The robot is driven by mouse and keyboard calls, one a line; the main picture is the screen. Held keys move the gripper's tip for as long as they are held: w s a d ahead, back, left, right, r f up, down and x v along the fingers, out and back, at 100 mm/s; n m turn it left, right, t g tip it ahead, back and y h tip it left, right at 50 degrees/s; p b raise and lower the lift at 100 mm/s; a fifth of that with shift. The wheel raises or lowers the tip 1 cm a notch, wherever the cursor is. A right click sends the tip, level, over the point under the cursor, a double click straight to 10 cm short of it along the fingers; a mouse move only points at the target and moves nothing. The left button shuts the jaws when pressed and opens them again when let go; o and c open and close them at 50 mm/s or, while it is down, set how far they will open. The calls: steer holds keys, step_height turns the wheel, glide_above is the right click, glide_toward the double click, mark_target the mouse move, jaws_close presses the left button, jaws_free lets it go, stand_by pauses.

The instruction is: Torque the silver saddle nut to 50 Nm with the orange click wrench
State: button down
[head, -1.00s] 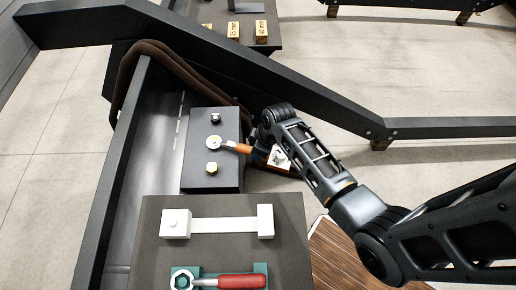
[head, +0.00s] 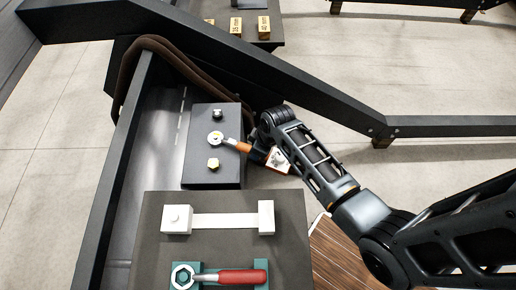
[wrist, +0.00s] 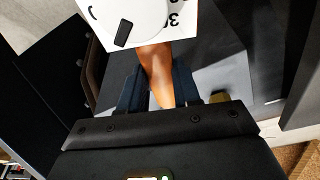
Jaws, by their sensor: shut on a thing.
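The orange click wrench (head: 237,146) lies over the dark block, its ring head around the middle of three fastener spots. The nut inside the ring is too small to make out clearly. My gripper (head: 256,152) is at the right edge of the block, shut on the orange handle. In the wrist view the handle (wrist: 157,72) runs between my fingers. Beyond them is a white dial (wrist: 128,18) with a black marker and a partly visible "30"; the wrench head is hidden there.
A nearer dark stand holds a white bar-shaped piece (head: 225,220) and a red-handled wrench (head: 240,277) in a teal holder. A dark rail (head: 300,90) runs behind my gripper, with a brown hose (head: 160,45) at its left. Labelled blocks (head: 236,26) stand at the back.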

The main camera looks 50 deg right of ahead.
steer(key=shift+a+r+m+h, duration=0.1)
steer(key=shift+a+m+h, duration=0.3)
steer(key=shift+a+m, duration=1.05)
stand_by(1.0)
steer(key=shift+a, duration=0.55)
steer(key=shift+a, duration=0.15)
